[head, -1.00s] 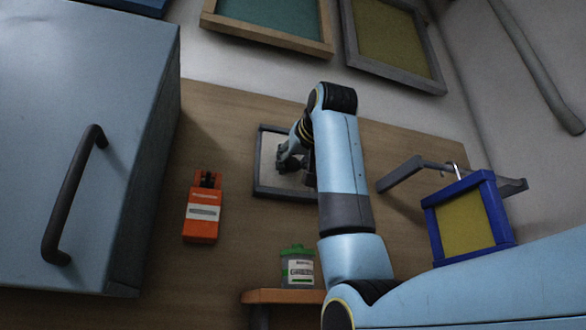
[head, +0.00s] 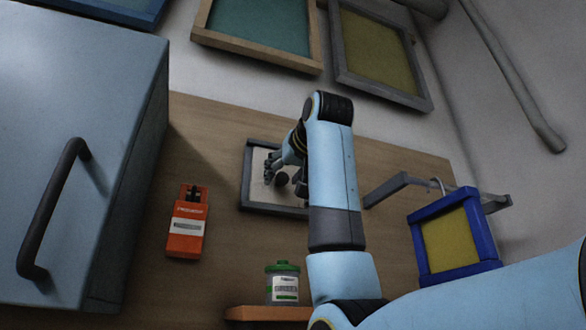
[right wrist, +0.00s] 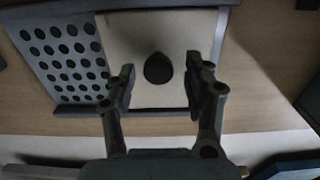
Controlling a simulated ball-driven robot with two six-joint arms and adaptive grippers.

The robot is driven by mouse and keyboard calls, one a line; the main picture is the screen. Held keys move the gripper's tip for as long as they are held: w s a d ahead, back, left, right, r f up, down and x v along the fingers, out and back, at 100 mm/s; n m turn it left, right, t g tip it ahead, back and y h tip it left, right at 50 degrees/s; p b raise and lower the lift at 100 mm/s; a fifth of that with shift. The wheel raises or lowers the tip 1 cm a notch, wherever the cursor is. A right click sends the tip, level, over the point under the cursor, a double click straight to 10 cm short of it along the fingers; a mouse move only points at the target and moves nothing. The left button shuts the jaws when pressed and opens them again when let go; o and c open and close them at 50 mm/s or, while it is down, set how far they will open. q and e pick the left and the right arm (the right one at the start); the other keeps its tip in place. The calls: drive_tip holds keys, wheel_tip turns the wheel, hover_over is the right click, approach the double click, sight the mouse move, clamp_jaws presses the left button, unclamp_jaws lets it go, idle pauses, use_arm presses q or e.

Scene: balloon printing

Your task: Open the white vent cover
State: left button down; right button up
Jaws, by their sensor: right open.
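The white vent cover (right wrist: 175,35) is a flat panel with a round black knob (right wrist: 158,68) in the right wrist view. It spans the right part of a grey vent frame (right wrist: 75,128), and a panel of dark round holes (right wrist: 65,60) lies bare to its left. My right gripper (right wrist: 160,88) is open, one finger on each side of the knob with gaps. I cannot tell its exact depth to the knob. In the head view the dark vent frame (head: 246,180) is on the wooden wall, partly hidden by my right arm; my right gripper (head: 282,168) is in front of it.
A blue cabinet (head: 100,90) with a dark handle fills the left. An orange device (head: 187,226) is on the wooden wall. A green-lidded jar (head: 283,284) stands on an orange shelf (head: 265,313). A blue-framed screen (head: 448,240) hangs from a grey bracket at right.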

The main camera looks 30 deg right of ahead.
drive_tip(key=v, duration=1)
